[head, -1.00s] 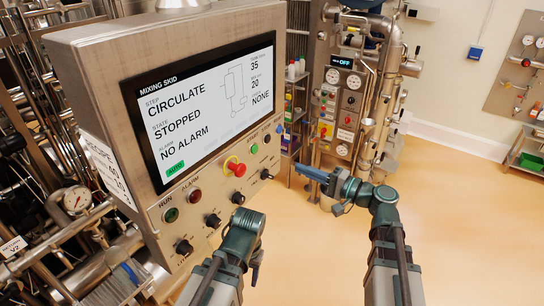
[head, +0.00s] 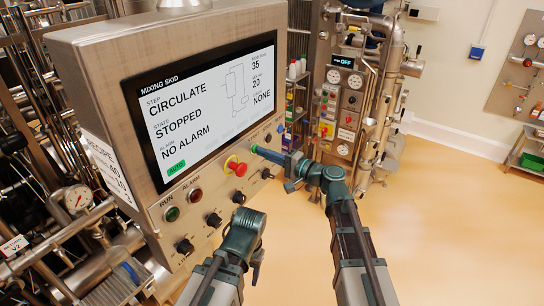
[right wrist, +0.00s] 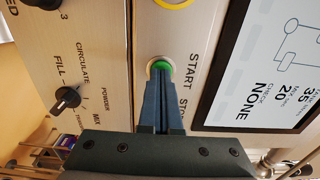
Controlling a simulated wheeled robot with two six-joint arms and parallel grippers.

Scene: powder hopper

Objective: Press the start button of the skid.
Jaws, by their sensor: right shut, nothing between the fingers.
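The skid's control panel (head: 150,200) has a screen reading CIRCULATE, STOPPED and NO ALARM. The green start button (right wrist: 162,65) sits beside the label START in the right wrist view. My right gripper (right wrist: 161,72) is shut and empty, its fingertips over the lower part of this button. Whether they touch or press it, I cannot tell. In the head view my right gripper (head: 256,150) reaches in from the right to the panel face, and the button is mostly covered by its tips. My left arm shows at the bottom, but its gripper fingers do not show.
A red mushroom button (head: 238,168) on a yellow ring is left of my right fingertips. Several black knobs (head: 214,219) line the panel's lower edge. The RUN lamp (head: 171,214) is green and the ALARM lamp (head: 195,195) is dark red. Open floor (head: 450,230) lies to the right.

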